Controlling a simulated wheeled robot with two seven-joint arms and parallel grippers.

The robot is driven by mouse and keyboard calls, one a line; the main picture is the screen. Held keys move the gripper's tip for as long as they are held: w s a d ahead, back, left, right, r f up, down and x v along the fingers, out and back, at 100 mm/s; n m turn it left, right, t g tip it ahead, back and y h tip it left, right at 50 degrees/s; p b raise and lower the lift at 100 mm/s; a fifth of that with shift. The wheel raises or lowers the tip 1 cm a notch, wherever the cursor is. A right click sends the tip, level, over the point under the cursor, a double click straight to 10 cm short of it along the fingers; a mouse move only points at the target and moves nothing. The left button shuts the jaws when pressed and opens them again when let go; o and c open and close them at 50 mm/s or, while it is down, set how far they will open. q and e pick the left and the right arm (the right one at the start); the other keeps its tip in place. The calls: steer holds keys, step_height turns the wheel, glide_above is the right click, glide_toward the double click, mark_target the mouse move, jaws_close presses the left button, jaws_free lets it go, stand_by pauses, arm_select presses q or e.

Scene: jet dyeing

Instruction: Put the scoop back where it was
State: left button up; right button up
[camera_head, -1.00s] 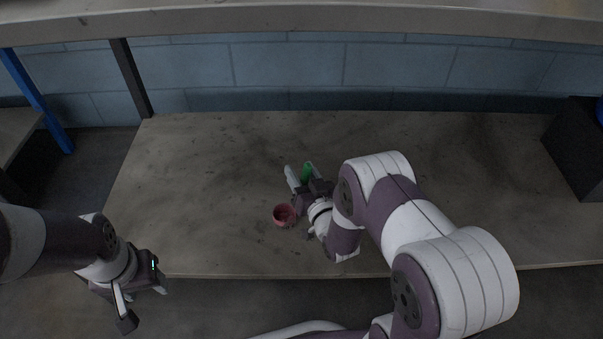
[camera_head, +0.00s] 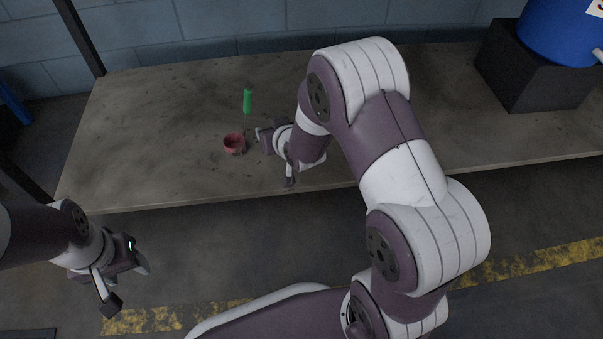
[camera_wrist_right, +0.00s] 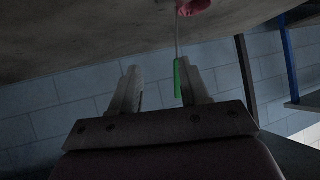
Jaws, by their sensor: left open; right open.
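The scoop has a green handle (camera_head: 247,101), a thin rod and a red cup (camera_head: 234,143). The cup rests on the table (camera_head: 165,115), and the handle stands up from it. My right gripper (camera_head: 263,137) is open, just right of the scoop and apart from the handle. In the right wrist view, the handle (camera_wrist_right: 178,78) appears between the open fingers, close to the right-hand one, with the cup (camera_wrist_right: 195,7) at the top edge. My left gripper (camera_head: 126,284) is open and empty, off the table's front edge at lower left.
A black block (camera_head: 530,67) with a blue barrel (camera_head: 563,30) on it stands at the back right. A block wall (camera_head: 250,18) runs behind the table. The tabletop left of the scoop is clear. My right arm covers part of the table.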

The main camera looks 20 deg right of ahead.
steer(key=s+r+g, duration=0.2)
steer(key=s+g, duration=0.3)
steer(key=s, duration=0.6)
steer(key=s+r+g, duration=0.1)
steer(key=s+g, duration=0.3)
steer(key=s, duration=0.8)
steer(key=shift+d+r+n+g+h, duration=0.3)
steer(key=shift+d+r+g+h, duration=0.05)
steer(key=shift+r+g+h, duration=0.05)
